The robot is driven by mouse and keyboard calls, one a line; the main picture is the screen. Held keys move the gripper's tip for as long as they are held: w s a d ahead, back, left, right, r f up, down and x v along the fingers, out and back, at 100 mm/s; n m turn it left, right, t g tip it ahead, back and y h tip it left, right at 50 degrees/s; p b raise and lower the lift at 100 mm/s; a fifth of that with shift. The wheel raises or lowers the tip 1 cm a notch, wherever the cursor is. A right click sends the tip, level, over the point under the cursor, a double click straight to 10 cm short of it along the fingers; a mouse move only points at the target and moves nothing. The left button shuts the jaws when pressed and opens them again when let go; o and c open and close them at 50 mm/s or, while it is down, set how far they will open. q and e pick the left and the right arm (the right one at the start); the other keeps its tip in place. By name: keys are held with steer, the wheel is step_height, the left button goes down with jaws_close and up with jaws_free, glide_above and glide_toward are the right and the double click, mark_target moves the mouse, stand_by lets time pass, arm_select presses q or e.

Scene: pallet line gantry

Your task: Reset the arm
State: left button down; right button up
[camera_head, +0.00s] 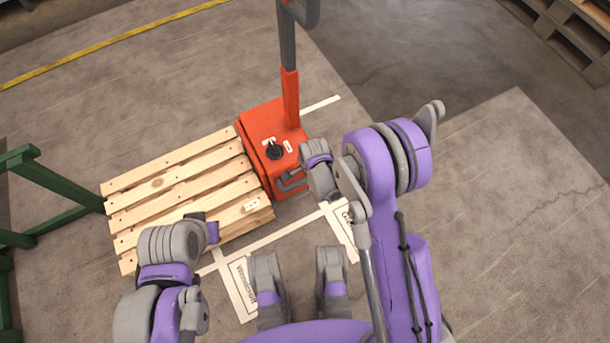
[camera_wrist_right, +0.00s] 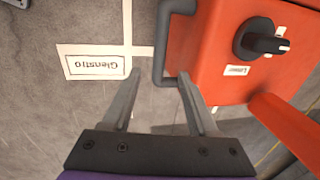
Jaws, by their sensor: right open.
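My right arm reaches in from the lower right in the head view. Its gripper (camera_head: 292,182) is beside the red pallet truck (camera_head: 258,125), by the truck's grey handle bar.
A green metal frame (camera_head: 45,178) stands at the left. White floor lines with labels (camera_head: 241,285) run in front of the pallet. The truck has a black knob (camera_wrist_right: 262,40) on top and a tall tiller (camera_head: 290,90). More pallets are at the top right. Floor at the right is clear.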

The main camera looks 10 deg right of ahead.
arm_select(q)
steer(key=shift+r, duration=0.3)
arm_select(e)
step_height(320, 180, up, 2)
steer(key=shift+s+r, duration=0.1)
steer(key=shift+s, duration=0.05)
steer(key=shift+d, duration=0.1)
steer(key=s+d+r+n+t, duration=0.1)
steer(key=s+d+r+n, duration=0.2)
steer(key=r, duration=0.6)
steer(key=s+d+r+n, duration=0.4)
steer(key=r, duration=0.4)
steer(key=s+d+r+n+t, duration=0.1)
steer(key=s+d+r+n, duration=0.2)
steer(key=s, duration=0.4)
steer(key=s+d+r+n, duration=0.1)
steer(key=s+r+n, duration=0.3)
steer(key=s, duration=0.3)
arm_select(q)
step_height(320, 180, up, 26)
steer(key=w+t+p, duration=0.1)
steer(key=p, duration=2.2)
arm_select(e)
step_height(320, 180, up, 26)
steer(key=w+t, duration=0.1)
steer(key=shift+w+h, duration=0.15)
steer(key=shift+h, duration=0.25)
